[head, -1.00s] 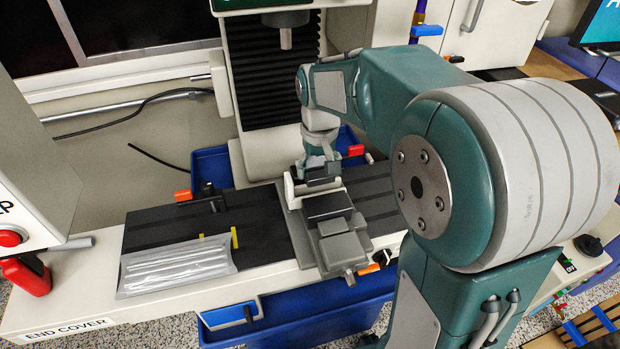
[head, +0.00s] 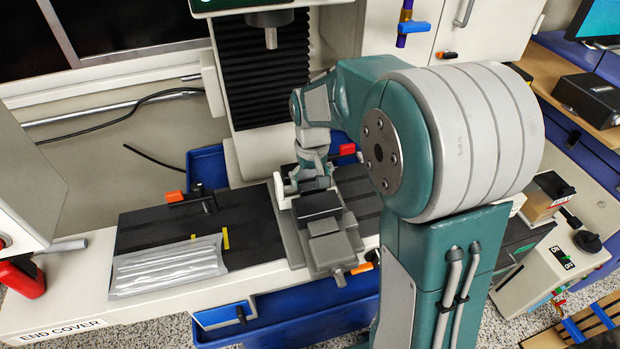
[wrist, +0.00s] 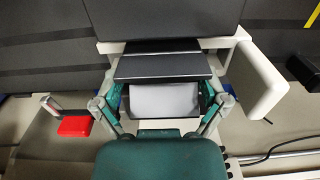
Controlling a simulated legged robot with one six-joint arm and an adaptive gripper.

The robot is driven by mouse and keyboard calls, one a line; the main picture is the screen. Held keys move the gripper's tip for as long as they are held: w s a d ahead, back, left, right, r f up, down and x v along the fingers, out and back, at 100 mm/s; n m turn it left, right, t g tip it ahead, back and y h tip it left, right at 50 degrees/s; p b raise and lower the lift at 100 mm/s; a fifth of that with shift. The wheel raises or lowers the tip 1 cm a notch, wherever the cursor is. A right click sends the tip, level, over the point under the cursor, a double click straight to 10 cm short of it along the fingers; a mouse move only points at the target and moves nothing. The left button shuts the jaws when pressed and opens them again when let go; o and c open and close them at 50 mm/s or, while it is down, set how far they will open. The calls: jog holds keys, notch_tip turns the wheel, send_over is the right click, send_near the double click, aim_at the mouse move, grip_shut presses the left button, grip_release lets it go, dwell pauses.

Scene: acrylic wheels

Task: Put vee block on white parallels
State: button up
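My gripper (wrist: 163,100) points down over the machine vise (head: 322,226), which stands on the dark machine table. Its teal fingers sit on either side of a pale grey block, which looks like the vee block (wrist: 163,101), and appear closed on it. A dark slab (wrist: 163,67) lies just beyond the fingertips, toward the vise. White strips that may be the white parallels (wrist: 110,47) show at the vise jaw, partly covered by the dark parts. Contact between the block and the strips is hidden. In the head view my gripper (head: 312,172) is small and partly hides the block.
A thick white piece (wrist: 258,80) stands close beside my gripper. A red-tipped clamp (wrist: 75,126) is on its other side. A silver ribbed pack (head: 168,267) lies on the machine table (head: 250,240). The spindle (head: 270,36) hangs above, behind the vise.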

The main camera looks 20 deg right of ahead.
jog(key=shift+a, duration=0.4)
jog(key=shift+a+r, duration=0.15)
jog(key=shift+r, duration=0.05)
jog(key=r, duration=0.6)
jog(key=shift+d+r, duration=0.25)
jog(key=shift+d, duration=0.1)
jog(key=shift+s+a+r, duration=0.1)
jog(key=shift+s+r, duration=0.1)
jog(key=shift+r, duration=0.4)
jog(key=s+r+t, duration=0.2)
jog(key=s, duration=0.8)
jog(key=s+r+t, duration=0.2)
jog(key=s+t, duration=0.1)
jog(key=s, duration=0.7)
jog(key=shift+s+t, duration=0.25)
jog(key=shift+t, duration=0.05)
